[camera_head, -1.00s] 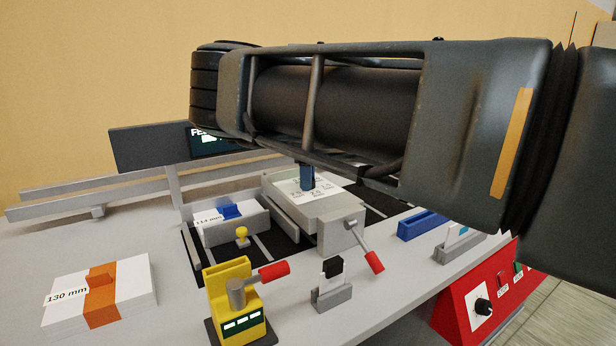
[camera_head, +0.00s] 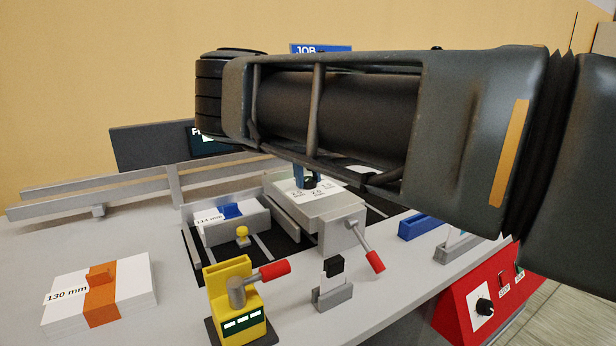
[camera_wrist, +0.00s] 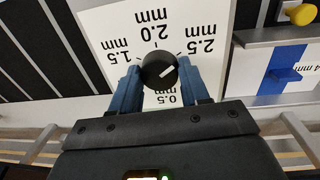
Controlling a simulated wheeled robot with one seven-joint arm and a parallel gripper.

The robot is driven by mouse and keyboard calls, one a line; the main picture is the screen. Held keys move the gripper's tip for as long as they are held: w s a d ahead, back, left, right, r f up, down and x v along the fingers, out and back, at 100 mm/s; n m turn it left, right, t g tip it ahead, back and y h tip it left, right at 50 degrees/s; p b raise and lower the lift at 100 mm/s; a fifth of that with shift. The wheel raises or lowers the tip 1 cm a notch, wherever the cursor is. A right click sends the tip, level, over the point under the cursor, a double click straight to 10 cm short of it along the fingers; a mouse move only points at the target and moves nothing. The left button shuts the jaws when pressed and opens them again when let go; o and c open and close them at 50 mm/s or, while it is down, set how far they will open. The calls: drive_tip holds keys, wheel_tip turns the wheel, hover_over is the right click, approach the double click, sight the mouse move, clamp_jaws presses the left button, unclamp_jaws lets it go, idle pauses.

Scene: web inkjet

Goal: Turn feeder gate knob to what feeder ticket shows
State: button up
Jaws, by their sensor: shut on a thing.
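The feeder gate knob (camera_wrist: 159,70) is round and black with a white pointer line. It sits on a white dial plate (camera_wrist: 110,22) marked 0.5, 1.5, 2.0 and 2.5 mm, upside down in the wrist view. The line points right and slightly up, toward the 2.5 mm side. My gripper (camera_wrist: 162,80) is shut on the knob, with a blue finger on each side. In the head view the knob (camera_head: 310,183) sits on top of the grey feeder block, partly behind my arm. I cannot identify the feeder ticket; a dark screen (camera_head: 203,140) is mostly covered by my arm.
A blue JOB sign (camera_head: 322,48) shows above my arm. A yellow red-handled device (camera_head: 238,300), a red-tipped lever (camera_head: 372,257) and a red control panel (camera_head: 470,318) stand near the front. A 130 mm paper stack (camera_head: 135,290) lies at left.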

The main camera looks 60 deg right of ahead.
sight(306, 180)
drive_tip(key=shift+m, duration=0.5)
drive_tip(key=o, duration=1.1)
drive_tip(key=shift+c, duration=0.2)
drive_tip(key=shift+w+a+r+b, duration=0.1)
drive_tip(key=shift+r+b, duration=0.05)
drive_tip(key=shift+r, duration=1.8)
drive_tip(key=shift+w+a+r+b, duration=0.1)
drive_tip(key=shift+r+b, duration=0.05)
drive_tip(key=shift+r, duration=1.8)
